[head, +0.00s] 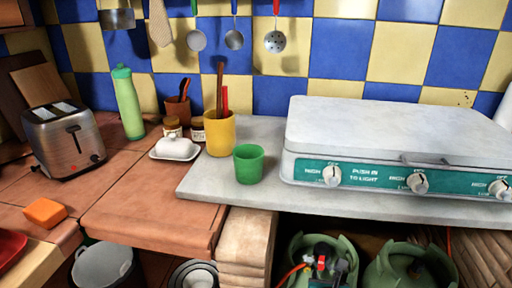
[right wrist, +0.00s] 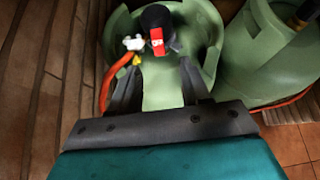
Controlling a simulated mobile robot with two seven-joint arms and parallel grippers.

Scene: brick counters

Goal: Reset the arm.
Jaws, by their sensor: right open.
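The bottle (right wrist: 160,92), with a black and red valve (right wrist: 156,32) and an orange hose (right wrist: 108,88), is beyond the fingers. I cannot tell whether they touch it. My left gripper is not in view.
A second gas bottle (head: 412,266) stands to the right. Above are the grey counter slab (head: 262,205) and a stove (head: 390,130). A green cup (head: 249,164) stands near the slab's front edge. A pot (head: 102,264) and bowls (head: 194,274) sit below the left counter.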

